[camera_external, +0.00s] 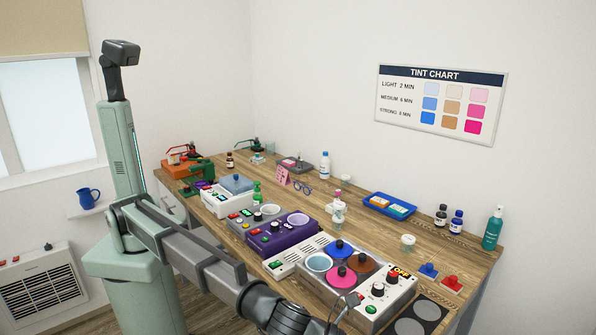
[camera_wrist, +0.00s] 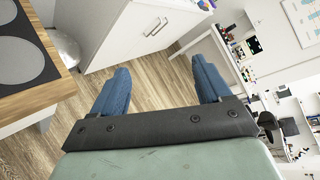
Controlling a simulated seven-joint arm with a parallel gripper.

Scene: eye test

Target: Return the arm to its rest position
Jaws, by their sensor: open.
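My gripper (camera_wrist: 161,73) shows in the wrist view with its two blue fingers wide apart. Nothing is between them; wood floor and a white cabinet lie beyond. In the external view my arm (camera_external: 215,262) reaches from its green column toward the bottom edge, in front of the bench. The gripper itself cannot be made out there, as the arm's end runs to the lower frame edge.
The wooden bench (camera_external: 452,244) carries several devices. Near my arm are a white unit with coloured lids (camera_external: 372,264), a purple unit (camera_external: 284,238) and grey discs (camera_external: 427,309). In the wrist view, a white cabinet (camera_wrist: 115,35) stands ahead; open floor (camera_wrist: 160,75) lies below.

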